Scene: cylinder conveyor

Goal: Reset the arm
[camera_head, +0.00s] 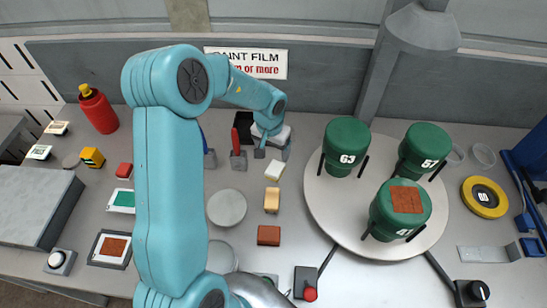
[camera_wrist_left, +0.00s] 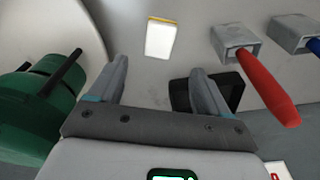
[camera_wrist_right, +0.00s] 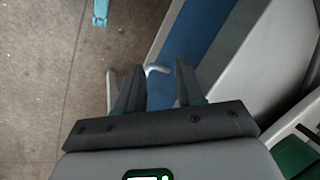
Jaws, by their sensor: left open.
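My left arm is turquoise and reaches up and over the table. Its left gripper (camera_head: 272,140) is near the back of the table, left of the round turntable. In the left wrist view the left gripper (camera_wrist_left: 160,75) has its fingers apart with nothing held. A white block (camera_wrist_left: 161,38) lies beyond the fingers, and it also shows in the head view (camera_head: 275,170). My right gripper (camera_wrist_right: 158,68) shows only in the right wrist view, fingers apart and empty, above the floor beside a blue and grey structure. The right arm is not in the head view.
A turntable (camera_head: 327,213) carries green cylinders marked 63 (camera_head: 347,140), 57 and 41. A red-handled tool (camera_wrist_left: 266,88) and a black box (camera_wrist_left: 180,96) are near the left fingers. A red bottle (camera_head: 99,109) stands at the back left. A yellow ring (camera_head: 467,196) lies right.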

